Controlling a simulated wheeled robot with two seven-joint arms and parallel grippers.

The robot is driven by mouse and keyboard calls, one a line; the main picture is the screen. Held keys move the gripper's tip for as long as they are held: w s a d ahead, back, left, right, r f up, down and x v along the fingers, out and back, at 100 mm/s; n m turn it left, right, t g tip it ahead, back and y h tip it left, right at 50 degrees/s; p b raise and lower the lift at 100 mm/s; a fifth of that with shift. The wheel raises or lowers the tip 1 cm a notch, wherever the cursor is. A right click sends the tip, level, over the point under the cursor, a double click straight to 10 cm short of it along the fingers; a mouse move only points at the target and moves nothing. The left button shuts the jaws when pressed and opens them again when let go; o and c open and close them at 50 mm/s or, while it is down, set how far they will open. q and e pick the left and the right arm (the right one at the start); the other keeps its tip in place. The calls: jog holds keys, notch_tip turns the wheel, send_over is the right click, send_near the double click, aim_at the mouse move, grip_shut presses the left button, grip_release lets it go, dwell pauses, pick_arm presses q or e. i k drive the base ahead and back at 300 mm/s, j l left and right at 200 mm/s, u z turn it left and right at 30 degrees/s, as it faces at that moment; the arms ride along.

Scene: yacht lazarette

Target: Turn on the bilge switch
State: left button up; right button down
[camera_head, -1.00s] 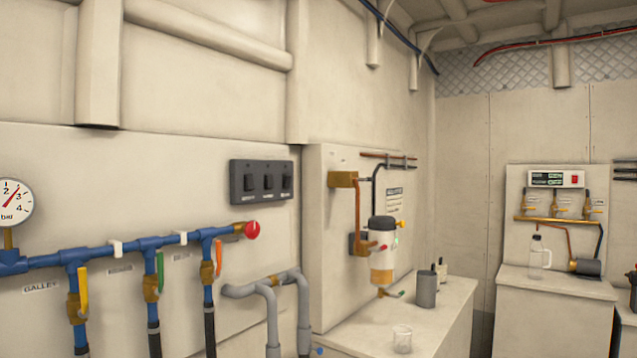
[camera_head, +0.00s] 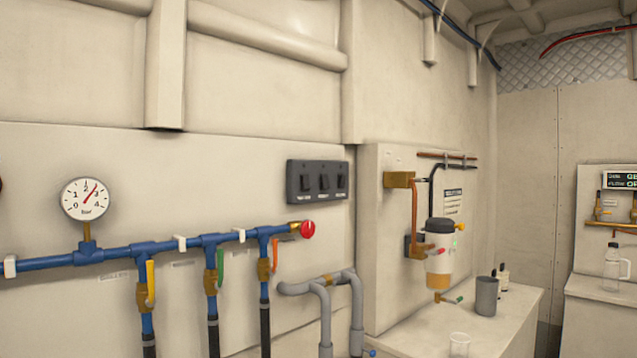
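A dark grey switch panel (camera_head: 317,181) is fixed to the pale wall, near the middle of the head view. It carries three black rocker switches in a row: a left one (camera_head: 305,182), a middle one (camera_head: 324,182) and a right one (camera_head: 341,181). Small labels sit below the rockers, but they are too small to read, so I cannot tell which is the bilge switch. The rocker positions are also too small to tell. Neither of my grippers shows in the view.
Blue pipes (camera_head: 120,252) with a pressure gauge (camera_head: 85,199), coloured valve handles and a red knob (camera_head: 307,229) run below and left of the panel. Grey pipes (camera_head: 320,284) stand below it. A counter (camera_head: 500,325) at right holds a grey cup (camera_head: 486,296) and a clear glass (camera_head: 459,344).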

aim_at(342, 178)
jog(key=i+l+u, duration=0.1)
jog(key=u, duration=0.3)
jog(key=l+u, duration=0.2)
jog(key=u, duration=0.15)
jog(key=i+l+u, duration=0.15)
jog(key=l, duration=0.45)
jog(key=i+l+u, duration=0.15)
jog(key=l, duration=0.5)
jog(key=l+u, duration=0.15)
jog(key=l, duration=0.45)
